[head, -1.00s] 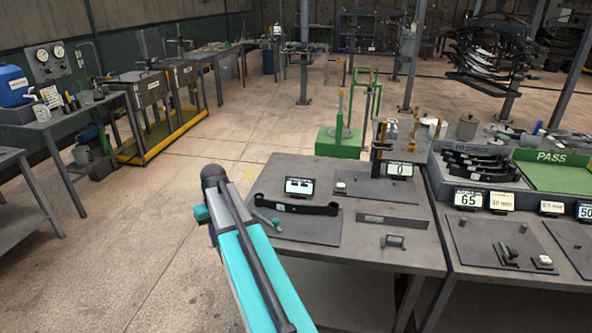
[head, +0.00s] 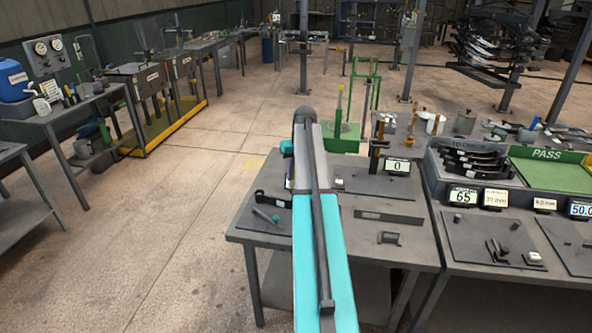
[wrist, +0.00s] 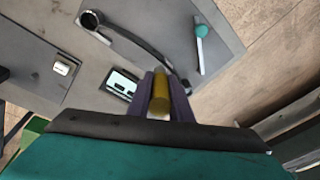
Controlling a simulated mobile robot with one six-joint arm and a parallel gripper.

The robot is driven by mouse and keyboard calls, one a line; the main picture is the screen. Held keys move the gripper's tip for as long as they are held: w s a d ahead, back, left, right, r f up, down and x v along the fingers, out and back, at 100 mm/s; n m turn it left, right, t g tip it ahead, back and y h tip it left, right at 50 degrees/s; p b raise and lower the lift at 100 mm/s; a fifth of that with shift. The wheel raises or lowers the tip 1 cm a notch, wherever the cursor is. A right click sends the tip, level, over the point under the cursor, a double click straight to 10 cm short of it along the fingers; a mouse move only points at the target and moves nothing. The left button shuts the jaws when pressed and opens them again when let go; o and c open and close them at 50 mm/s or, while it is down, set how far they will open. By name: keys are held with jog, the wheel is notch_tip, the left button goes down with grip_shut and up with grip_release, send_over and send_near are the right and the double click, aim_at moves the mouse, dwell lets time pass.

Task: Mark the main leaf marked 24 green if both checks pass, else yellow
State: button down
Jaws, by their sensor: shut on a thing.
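A dark leaf (wrist: 130,38) with an eye at one end lies on a grey plate in the wrist view. In the head view its left end (head: 270,196) shows beside my arm, which hides the rest. I cannot read a 24 on it. My gripper (wrist: 161,92) is shut on a yellow cylinder (wrist: 161,88), with a white part showing below it. The gripper is above the bench, close to the leaf's far end in the wrist picture. A small display (wrist: 122,82) stands beside the leaf; its reading is not legible.
A green-handled tool (wrist: 201,35) lies near the leaf. A display reading 0 (head: 398,166) stands behind. On the right bench are several leaves (head: 475,160), a green PASS tray (head: 560,172) and a display reading 65 (head: 462,196). Open floor lies left of the bench.

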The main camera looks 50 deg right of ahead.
jog(key=shift+s+d+r, duration=0.2)
jog(key=shift+d, duration=0.3)
jog(key=shift+f, duration=0.1)
jog(key=shift+f+b, duration=1.4)
jog(key=shift+f, duration=1.55)
jog(key=shift+f, duration=0.55)
jog(key=shift+r, duration=0.15)
jog(key=shift+r+p, duration=1.45)
jog(key=shift+r, duration=1.95)
